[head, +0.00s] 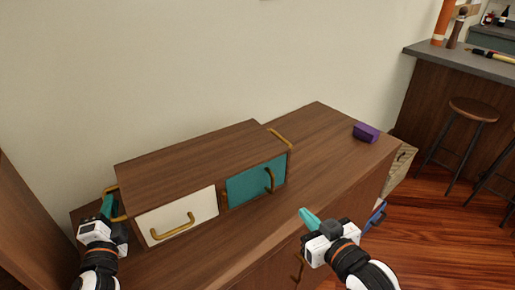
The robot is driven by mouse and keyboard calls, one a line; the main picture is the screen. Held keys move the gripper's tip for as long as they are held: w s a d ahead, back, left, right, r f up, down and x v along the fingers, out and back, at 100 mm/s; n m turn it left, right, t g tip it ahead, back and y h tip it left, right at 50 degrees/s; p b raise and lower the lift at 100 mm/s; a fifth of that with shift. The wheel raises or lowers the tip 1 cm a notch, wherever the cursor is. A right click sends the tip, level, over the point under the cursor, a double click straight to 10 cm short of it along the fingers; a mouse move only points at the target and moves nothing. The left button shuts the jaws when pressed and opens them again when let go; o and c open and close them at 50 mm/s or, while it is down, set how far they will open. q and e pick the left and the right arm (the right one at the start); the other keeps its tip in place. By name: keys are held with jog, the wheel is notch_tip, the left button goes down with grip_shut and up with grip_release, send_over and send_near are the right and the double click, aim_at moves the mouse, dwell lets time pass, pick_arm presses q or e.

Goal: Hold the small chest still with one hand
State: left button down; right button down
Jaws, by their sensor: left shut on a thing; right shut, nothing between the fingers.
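The small chest (195,155) is a brown wooden box on top of a larger wooden cabinet. Its front has a white drawer (207,205) and a teal drawer (242,190), both closed, each with a gold handle. A gold side handle (280,138) shows at its right end, and another side handle (119,218) at its left end. My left gripper (109,206) is at the left end, shut on that left side handle, partly hiding it. My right gripper (308,217) is shut and empty, in front of the chest and to its right, apart from it.
The cabinet top (330,130) is clear right of the chest except for a purple block (366,132). A wall stands behind. A gold handle (298,270) shows on the cabinet front, near my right arm. Stools (472,112) and a counter (465,65) stand at the far right.

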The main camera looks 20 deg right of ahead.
pick_arm(q)
jog(key=shift+f, duration=0.35)
jog(key=c, duration=1.3)
grip_release()
jog(key=shift+r, duration=0.2)
